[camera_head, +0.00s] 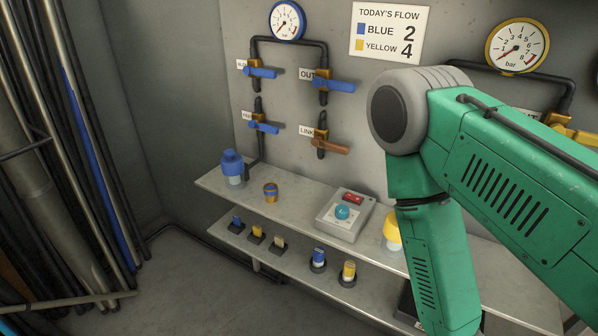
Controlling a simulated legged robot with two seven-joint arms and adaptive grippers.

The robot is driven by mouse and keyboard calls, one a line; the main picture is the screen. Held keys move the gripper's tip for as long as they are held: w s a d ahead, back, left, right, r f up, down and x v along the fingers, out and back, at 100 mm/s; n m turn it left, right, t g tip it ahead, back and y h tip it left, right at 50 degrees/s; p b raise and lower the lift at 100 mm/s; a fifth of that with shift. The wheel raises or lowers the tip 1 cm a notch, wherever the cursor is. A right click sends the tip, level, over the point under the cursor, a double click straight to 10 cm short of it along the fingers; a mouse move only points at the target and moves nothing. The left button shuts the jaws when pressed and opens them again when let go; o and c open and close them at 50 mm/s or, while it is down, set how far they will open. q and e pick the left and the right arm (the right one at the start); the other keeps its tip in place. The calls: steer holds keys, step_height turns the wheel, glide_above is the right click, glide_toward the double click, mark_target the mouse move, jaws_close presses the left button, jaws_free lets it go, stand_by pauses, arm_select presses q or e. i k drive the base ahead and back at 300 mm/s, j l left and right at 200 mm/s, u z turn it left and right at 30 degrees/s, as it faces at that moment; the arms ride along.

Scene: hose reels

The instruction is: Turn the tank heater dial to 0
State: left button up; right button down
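A dark box (408,307) shows partly at the lower right, mostly hidden behind my green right arm. My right arm comes in from the right and bends down just right of the grey box. Its gripper is out of view below the frame. My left gripper does not show.
Several small blue and yellow items stand on the lower shelf (285,262). Gauges, pipes and blue valve handles (334,85) are on the wall.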

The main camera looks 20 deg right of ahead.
mark_target(341, 211)
steer(key=i+j, duration=0.1)
steer(key=j, duration=0.25)
steer(key=j+z, duration=0.1)
steer(key=z, duration=0.3)
steer(key=j+z, duration=0.1)
steer(key=z, duration=0.3)
steer(key=j+z, duration=0.1)
steer(key=z, duration=0.3)
steer(key=i+j, duration=0.05)
